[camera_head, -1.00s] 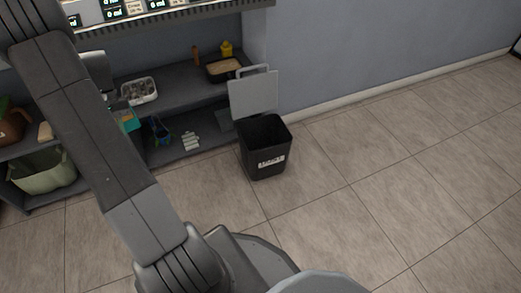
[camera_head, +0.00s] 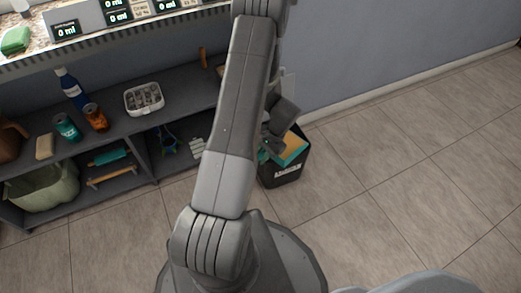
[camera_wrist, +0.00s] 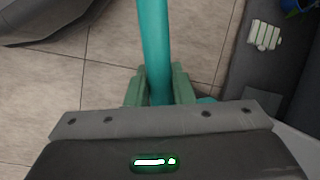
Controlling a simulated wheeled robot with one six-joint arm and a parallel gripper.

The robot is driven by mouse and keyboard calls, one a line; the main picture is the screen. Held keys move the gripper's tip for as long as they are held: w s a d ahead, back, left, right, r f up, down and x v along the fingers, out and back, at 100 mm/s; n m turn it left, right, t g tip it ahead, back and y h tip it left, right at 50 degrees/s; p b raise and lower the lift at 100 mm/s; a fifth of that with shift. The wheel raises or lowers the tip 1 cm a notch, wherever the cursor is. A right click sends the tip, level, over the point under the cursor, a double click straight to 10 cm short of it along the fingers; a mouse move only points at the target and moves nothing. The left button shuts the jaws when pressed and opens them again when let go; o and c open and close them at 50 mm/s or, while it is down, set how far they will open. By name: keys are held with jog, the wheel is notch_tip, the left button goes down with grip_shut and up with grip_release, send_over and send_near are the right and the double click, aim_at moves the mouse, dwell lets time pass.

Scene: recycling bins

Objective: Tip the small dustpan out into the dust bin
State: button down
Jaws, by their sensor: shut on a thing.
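My gripper (camera_wrist: 160,88) is shut on the teal handle of the small dustpan (camera_wrist: 154,40). In the head view my gripper (camera_head: 268,145) is partly hidden by my arm. The dustpan's teal and orange-tan part (camera_head: 292,152) shows at the mouth of the dust bin. The black dust bin (camera_head: 285,178) stands on the floor with a white label on its front. The dustpan covers much of its opening, and I cannot tell whether they touch. The dustpan's contents cannot be made out.
A dark shelf unit (camera_head: 130,125) stands left of the bin. It holds a blue bottle (camera_head: 71,88), cans (camera_head: 95,117), a white tray (camera_head: 144,98) and a green tub (camera_head: 42,187). A grey-blue wall is behind the bin. Tiled floor (camera_head: 410,160) is clear to the right.

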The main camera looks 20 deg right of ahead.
jog(key=shift+m, duration=0.5)
jog(key=f, duration=0.1)
jog(key=f+b, duration=0.1)
jog(key=s+d+f, duration=0.1)
jog(key=f, duration=0.1)
jog(key=shift+b, duration=0.35)
